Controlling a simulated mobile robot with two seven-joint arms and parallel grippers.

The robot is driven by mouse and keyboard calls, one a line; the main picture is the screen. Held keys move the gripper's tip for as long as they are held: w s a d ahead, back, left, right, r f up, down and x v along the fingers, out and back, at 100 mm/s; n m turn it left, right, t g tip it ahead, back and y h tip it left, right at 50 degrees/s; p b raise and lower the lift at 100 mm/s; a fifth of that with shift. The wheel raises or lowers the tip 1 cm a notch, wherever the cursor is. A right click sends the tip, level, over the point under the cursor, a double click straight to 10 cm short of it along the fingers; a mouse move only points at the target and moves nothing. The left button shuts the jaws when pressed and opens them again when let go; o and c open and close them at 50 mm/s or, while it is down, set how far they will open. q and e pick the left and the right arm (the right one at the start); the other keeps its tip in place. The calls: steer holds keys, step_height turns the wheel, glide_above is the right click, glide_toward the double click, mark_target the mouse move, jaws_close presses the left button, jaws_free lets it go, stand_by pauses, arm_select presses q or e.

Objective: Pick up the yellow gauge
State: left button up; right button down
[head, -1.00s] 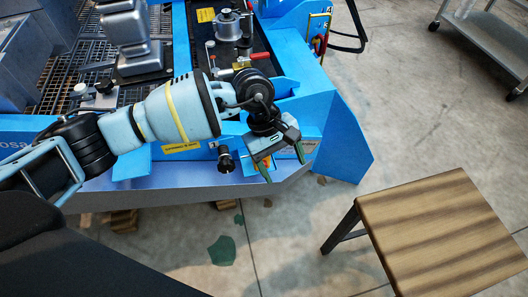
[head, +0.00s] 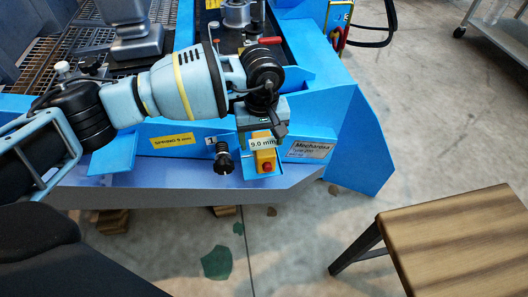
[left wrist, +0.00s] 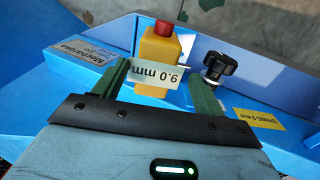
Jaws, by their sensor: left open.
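A yellow block (head: 265,161) with a red button is on the front of the blue machine. It also shows in the left wrist view (left wrist: 158,52), upside down. A white tag (head: 262,144) reading "9.0 mm" lies across it, and the tag also shows in the wrist view (left wrist: 158,75). I cannot tell whether the block or the tag is the gauge. My left gripper (head: 262,135) is open and points down at them. In the wrist view its green fingers (left wrist: 160,82) stand either side of the tag, with no grip visible. My right gripper is not in view.
A black knob (head: 223,160) is beside the yellow block; in the wrist view the knob (left wrist: 215,68) is near one finger. The blue machine (head: 355,140) has a protruding side panel. A wooden stool (head: 460,235) stands lower right, with clear floor between.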

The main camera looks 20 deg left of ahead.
mark_target(264, 143)
arm_select(q)
steer(key=shift+f, duration=0.15)
steer(key=f+b, duration=0.1)
steer(key=f, duration=0.1)
steer(key=w+f+b, duration=0.1)
steer(key=f, duration=0.1)
steer(key=shift+f, duration=0.2)
steer(key=shift+f+b, duration=0.3)
steer(key=shift+r, duration=0.1)
steer(key=c, duration=1.4)
steer(key=shift+r, duration=0.1)
